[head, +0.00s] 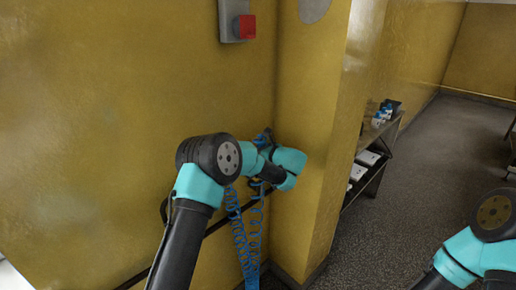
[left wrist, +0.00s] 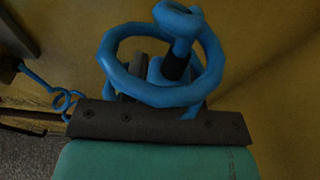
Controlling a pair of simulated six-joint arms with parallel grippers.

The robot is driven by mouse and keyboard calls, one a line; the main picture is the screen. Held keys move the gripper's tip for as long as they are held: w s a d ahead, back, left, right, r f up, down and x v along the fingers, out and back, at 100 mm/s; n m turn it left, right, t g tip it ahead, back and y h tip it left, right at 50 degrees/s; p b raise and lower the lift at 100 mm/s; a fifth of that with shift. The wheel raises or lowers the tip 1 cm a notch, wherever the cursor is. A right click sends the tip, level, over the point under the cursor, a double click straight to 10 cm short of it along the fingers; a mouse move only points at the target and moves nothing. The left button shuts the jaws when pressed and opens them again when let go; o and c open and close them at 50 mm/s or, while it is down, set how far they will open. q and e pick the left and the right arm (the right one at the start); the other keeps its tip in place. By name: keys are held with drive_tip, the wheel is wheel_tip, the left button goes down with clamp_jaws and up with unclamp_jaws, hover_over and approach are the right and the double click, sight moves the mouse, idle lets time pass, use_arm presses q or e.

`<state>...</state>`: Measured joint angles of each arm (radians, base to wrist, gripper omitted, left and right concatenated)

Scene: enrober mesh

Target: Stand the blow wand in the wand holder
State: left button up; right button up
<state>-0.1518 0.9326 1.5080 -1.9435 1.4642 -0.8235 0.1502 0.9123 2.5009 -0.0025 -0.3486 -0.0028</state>
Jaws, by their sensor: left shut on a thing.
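My left gripper (head: 287,166) is up against the yellow wall near its inner corner, at the middle of the head view. It is shut on the blow wand (left wrist: 175,70), a blue and black piece seen beyond the gripper's dark front plate in the left wrist view. A thick blue ring (left wrist: 112,72) surrounds part of the wand in that view; I cannot tell whether it is hose or holder. In the head view the wand is mostly hidden behind my gripper. I cannot make out the wand holder for certain. My right gripper is out of view.
Blue coiled hose (head: 240,235) hangs below my left gripper along the wall. A grey box with a red switch (head: 246,27) is on the wall above. A shelf unit (head: 369,165) with small items stands right of the yellow column. Grey floor (head: 430,140) lies open beyond.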

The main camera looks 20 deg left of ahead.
use_arm(q)
drive_tip(key=shift+f, duration=3.7)
drive_tip(key=o, duration=0.9)
drive_tip(key=shift+o, duration=0.2)
drive_tip(key=shift+s+d, duration=0.1)
drive_tip(key=v, duration=1.7)
